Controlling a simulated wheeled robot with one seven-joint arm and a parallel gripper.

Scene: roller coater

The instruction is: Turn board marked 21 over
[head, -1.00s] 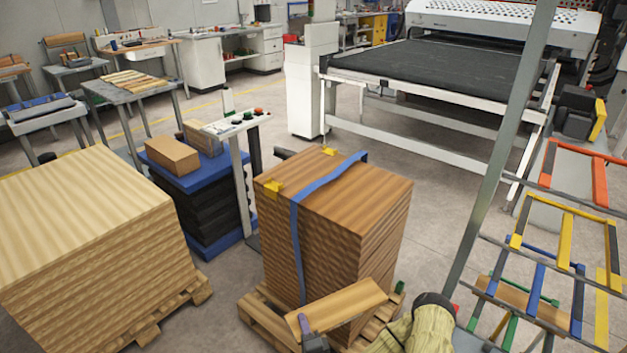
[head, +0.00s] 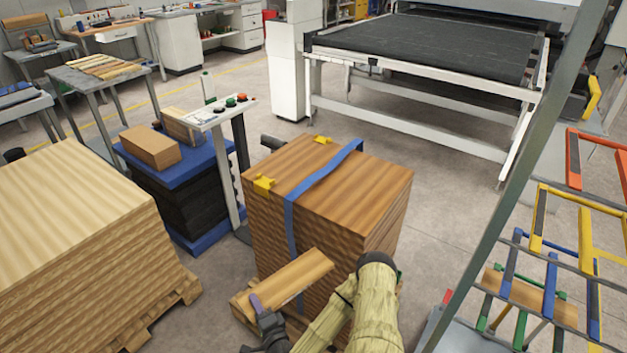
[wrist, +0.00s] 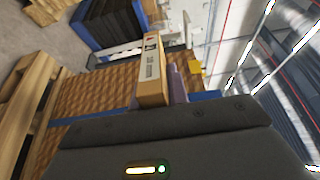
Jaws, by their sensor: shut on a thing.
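My gripper (head: 258,305) is shut on one end of a brown wooden board (head: 298,278). It holds the board tilted in the air, in front of the strapped stack of brown boards (head: 330,185). In the wrist view the board (wrist: 152,88) shows a narrow edge with a pale printed label, too small to read. I cannot make out a 21.
A blue strap (head: 320,175) and yellow corner pieces cross the stack, which stands on a pallet. A pale stack (head: 70,215) is at left, a control stand (head: 228,150) behind. A coloured rack (head: 555,250) is at right. Floor right of the stack is clear.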

